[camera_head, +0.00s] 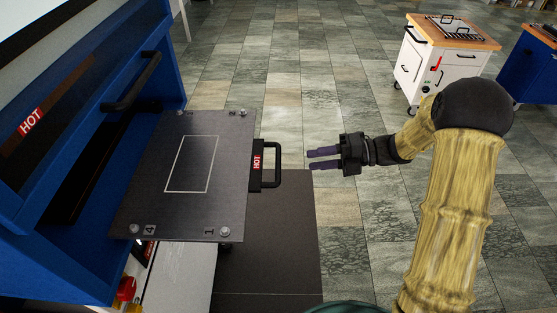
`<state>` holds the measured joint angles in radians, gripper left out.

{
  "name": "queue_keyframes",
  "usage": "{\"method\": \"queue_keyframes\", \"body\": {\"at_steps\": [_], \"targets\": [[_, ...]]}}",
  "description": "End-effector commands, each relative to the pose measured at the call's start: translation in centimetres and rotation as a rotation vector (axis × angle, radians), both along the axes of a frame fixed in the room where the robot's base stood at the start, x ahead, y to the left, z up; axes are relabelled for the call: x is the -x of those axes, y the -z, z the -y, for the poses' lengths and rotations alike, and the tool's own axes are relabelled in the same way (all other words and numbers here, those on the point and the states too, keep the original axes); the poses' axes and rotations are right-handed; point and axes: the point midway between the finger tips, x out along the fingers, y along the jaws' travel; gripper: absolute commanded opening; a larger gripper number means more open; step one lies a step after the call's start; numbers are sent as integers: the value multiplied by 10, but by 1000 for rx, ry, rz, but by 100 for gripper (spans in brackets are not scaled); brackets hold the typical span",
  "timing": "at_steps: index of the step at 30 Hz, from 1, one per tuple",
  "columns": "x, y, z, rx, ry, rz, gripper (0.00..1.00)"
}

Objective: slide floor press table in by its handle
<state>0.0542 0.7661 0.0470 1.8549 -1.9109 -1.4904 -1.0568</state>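The press table (148,192) is a dark flat plate with a pale rectangle outline and bolts at its corners. It sticks out to the right from the blue press (60,255). Its black handle (279,164), with a red HOT label beside it, is on the plate's right edge. My gripper (309,159) is to the right of the handle, pointing left at it. Its two purple fingers show a narrow gap with nothing between them. A short space shows between the fingertips and the handle, so they appear apart.
A second black handle (132,84) is on the blue press above the plate. A dark mat (268,250) lies on the tiled floor below. A white wheeled cabinet (436,68) with a wooden top stands back right, beside a blue one (528,68). The floor between is clear.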

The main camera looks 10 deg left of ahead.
Motion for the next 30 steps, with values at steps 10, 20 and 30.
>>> {"method": "queue_keyframes", "body": {"at_steps": [10, 20, 30], "targets": [[15, 10, -60, -1, -3, -4, 33], [24, 20, -99, 0, -1, -2, 33], [24, 22, -101, 0, 1, -1, 25]]}}
